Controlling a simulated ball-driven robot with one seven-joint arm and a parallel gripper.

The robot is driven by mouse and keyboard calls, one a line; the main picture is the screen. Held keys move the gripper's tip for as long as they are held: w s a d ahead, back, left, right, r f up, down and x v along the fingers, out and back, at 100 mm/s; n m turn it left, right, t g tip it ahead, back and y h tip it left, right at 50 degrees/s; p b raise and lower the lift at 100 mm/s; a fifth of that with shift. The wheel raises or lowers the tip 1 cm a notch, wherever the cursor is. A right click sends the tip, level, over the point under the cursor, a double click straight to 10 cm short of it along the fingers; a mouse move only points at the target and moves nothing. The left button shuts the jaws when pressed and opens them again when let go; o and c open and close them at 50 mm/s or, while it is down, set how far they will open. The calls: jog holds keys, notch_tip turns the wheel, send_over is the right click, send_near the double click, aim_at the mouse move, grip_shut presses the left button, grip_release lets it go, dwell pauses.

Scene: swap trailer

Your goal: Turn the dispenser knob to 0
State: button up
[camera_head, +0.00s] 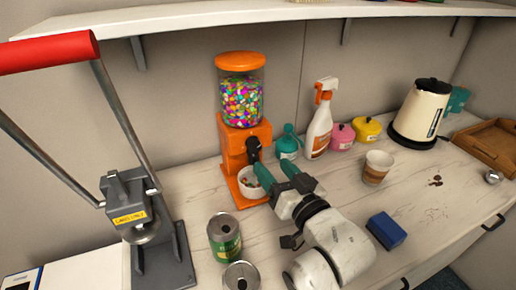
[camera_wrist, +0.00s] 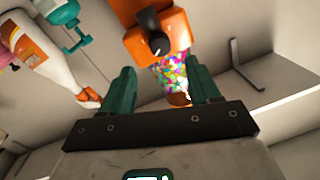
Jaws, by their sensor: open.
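The orange dispenser (camera_head: 246,140) stands on the counter against the wall, its clear globe full of colourful candies. Its black knob (camera_head: 253,146) sticks out from the front; the knob also shows in the wrist view (camera_wrist: 154,38), at the top. I cannot read any number by it. My gripper (camera_head: 275,174) is open, with teal fingers, just in front of the dispenser and a little below and right of the knob. In the wrist view my gripper (camera_wrist: 163,78) has nothing between its fingers, and the knob lies beyond the fingertips. A white bowl (camera_head: 245,189) under the dispenser is partly hidden by my fingers.
A spray bottle (camera_head: 319,125) and a small teal bottle (camera_head: 287,146) stand right of the dispenser. A grey press (camera_head: 135,210) with a red handle is at left. A shelf runs above.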

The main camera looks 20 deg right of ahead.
aim_at(257, 148)
jog(key=w, duration=0.5)
jog(key=w+p, duration=0.1)
jog(key=w, duration=0.1)
jog(key=shift+w+a, duration=0.3)
jog(key=shift+a, duration=0.05)
jog(key=c, duration=1)
